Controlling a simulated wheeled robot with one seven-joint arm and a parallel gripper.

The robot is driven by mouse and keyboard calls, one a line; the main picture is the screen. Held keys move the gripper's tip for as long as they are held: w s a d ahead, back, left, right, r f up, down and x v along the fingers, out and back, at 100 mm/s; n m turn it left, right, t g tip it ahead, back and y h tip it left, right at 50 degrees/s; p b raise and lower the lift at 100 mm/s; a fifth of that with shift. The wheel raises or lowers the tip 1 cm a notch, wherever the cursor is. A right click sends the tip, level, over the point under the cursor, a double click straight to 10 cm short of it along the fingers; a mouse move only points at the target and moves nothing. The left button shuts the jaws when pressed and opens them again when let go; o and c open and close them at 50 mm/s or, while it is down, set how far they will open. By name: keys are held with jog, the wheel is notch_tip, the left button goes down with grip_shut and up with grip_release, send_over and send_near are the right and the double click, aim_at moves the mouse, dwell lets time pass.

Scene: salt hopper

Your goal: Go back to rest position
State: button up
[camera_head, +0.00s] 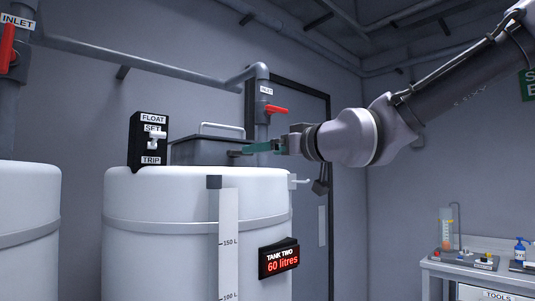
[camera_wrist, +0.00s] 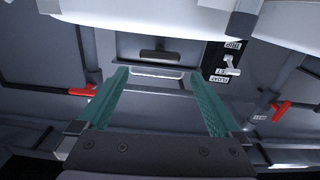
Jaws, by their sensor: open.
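My gripper (camera_head: 262,147) is at the end of my arm, which reaches in from the upper right. Its teal fingers point left, in front of the grey hopper (camera_head: 190,152) with a bar handle on the white tank (camera_head: 150,195). In the wrist view my gripper (camera_wrist: 165,95) has its fingers spread wide with nothing between them. The hopper's handle (camera_wrist: 157,73) shows beyond the fingertips. I cannot tell whether the fingers touch the hopper.
A float switch box (camera_head: 150,141) stands left of the hopper. Pipes with a red valve handle (camera_head: 276,109) rise behind. A display (camera_head: 279,259) reads 60 litres. A second white tank (camera_head: 28,230) is at left. A bench (camera_head: 475,270) with bottles stands at lower right.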

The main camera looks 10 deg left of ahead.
jog(key=w+d+f+m+h, duration=0.2)
jog(key=d+f+m+h, duration=0.25)
jog(key=d, duration=0.65)
jog(key=w+d+f+m+h, duration=0.2)
jog(key=d+f+m+h, duration=0.25)
jog(key=d, duration=0.65)
jog(key=s+d+f+m+g+h, duration=0.1)
jog(key=s+d+f+m+g, duration=0.1)
jog(key=d, duration=0.4)
jog(key=s+d+f+m+g+h, duration=0.1)
jog(key=s+d+f+m+g, duration=0.1)
jog(key=s+d+f, duration=0.3)
jog(key=shift+s+d+f+m+h, duration=0.35)
jog(key=shift+s+m, duration=0.35)
jog(key=shift+s, duration=0.35)
